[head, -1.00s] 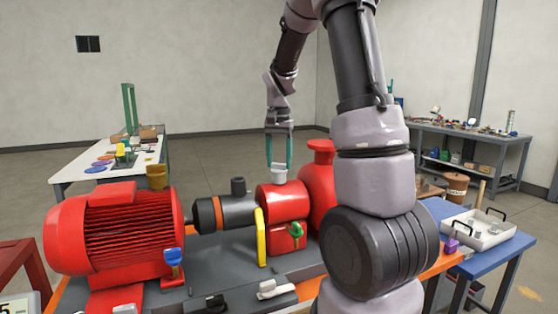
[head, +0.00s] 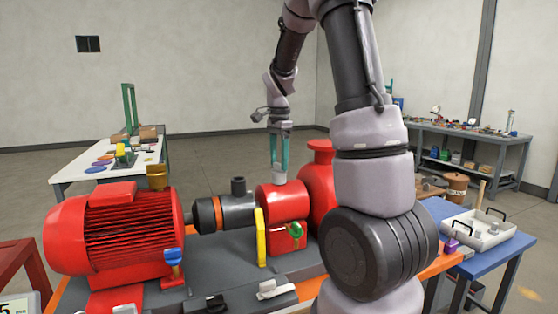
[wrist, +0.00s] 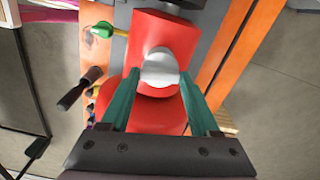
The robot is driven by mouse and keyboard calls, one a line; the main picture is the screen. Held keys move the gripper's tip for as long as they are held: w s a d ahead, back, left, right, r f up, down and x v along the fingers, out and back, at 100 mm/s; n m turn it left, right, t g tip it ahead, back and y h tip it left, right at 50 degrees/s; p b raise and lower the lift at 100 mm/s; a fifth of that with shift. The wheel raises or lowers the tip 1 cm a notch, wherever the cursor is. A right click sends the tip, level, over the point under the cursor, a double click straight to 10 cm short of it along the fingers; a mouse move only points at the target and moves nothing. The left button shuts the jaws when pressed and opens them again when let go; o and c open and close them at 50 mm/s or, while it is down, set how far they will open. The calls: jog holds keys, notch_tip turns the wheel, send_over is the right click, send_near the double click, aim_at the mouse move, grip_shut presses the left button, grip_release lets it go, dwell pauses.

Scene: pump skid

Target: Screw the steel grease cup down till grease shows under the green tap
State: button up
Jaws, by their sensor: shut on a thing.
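The steel grease cup (head: 279,178) stands on top of the red bearing housing (head: 283,203), mostly hidden by my fingers in the head view. My gripper (head: 280,172) points down from above and is shut on the cup. In the wrist view the round, pale cup top (wrist: 160,65) sits between my two green fingers. The green tap (head: 296,229) is on the front of the housing, below the cup; it also shows in the wrist view (wrist: 104,30). I cannot make out any grease under it.
A yellow handle (head: 261,238) stands upright just left of the green tap. A red motor (head: 115,235) with a brass cup (head: 157,177) and a blue tap (head: 174,257) is at left. A red pump casing (head: 318,180) rises close to the right of my gripper.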

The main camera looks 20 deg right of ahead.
aim_at(279, 163)
dwell(0.4)
jog(key=o, duration=1.4)
jog(key=shift+c, duration=0.2)
notch_tip(279, 163, up, 11)
